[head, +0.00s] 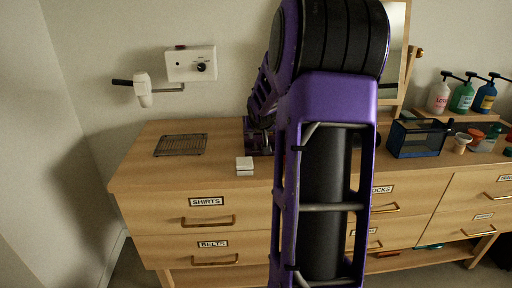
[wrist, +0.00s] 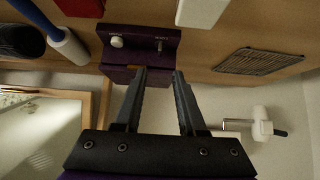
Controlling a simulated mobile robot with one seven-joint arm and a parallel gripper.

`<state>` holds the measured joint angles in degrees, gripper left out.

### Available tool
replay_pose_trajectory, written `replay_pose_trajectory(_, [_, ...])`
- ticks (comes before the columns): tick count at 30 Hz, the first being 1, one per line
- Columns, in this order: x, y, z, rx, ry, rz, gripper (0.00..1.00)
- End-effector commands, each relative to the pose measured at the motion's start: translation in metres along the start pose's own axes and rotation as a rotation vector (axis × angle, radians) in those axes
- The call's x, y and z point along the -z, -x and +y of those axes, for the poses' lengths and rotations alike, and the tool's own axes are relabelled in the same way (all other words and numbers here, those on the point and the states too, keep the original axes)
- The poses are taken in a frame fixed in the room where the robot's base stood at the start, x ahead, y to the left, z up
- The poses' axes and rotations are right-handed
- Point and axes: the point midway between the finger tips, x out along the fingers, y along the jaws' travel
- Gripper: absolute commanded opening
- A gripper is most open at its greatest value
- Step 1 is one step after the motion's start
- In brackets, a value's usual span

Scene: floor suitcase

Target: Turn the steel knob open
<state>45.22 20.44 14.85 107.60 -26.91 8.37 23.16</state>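A dark purple box (wrist: 140,42) stands on the dresser top in the wrist view. Its face carries a pale round knob (wrist: 117,41) at left and a small greyish knob or switch (wrist: 159,44) at right, by a tiny label. I cannot tell for sure which is the steel knob. In the head view the box (head: 256,138) is mostly hidden behind my arm. My gripper (wrist: 161,71) is open and empty, with its two fingers apart and their tips pointing at the box's lower edge. Contact with the box cannot be judged.
The wooden dresser (head: 150,200) holds a wire rack (head: 181,145), a small white block (head: 244,163) and a dark blue bin (head: 417,139). Pump bottles (head: 461,96) stand at right. A white wall panel (head: 191,64) and hair dryer (head: 142,90) hang at left.

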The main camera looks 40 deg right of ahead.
Motion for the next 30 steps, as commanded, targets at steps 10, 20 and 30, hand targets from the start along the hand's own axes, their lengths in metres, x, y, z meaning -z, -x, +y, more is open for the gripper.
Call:
replay_pose_trajectory(10, [-0.002,-0.077,0.0,0.0,-0.001,-0.002,0.4])
replay_pose_trajectory(20, [0.0,-0.112,0.0,0.0,0.0,-0.001,0.4])
replay_pose_trajectory(30, [0.0,-0.114,0.0,0.0,-0.001,0.0,0.36])
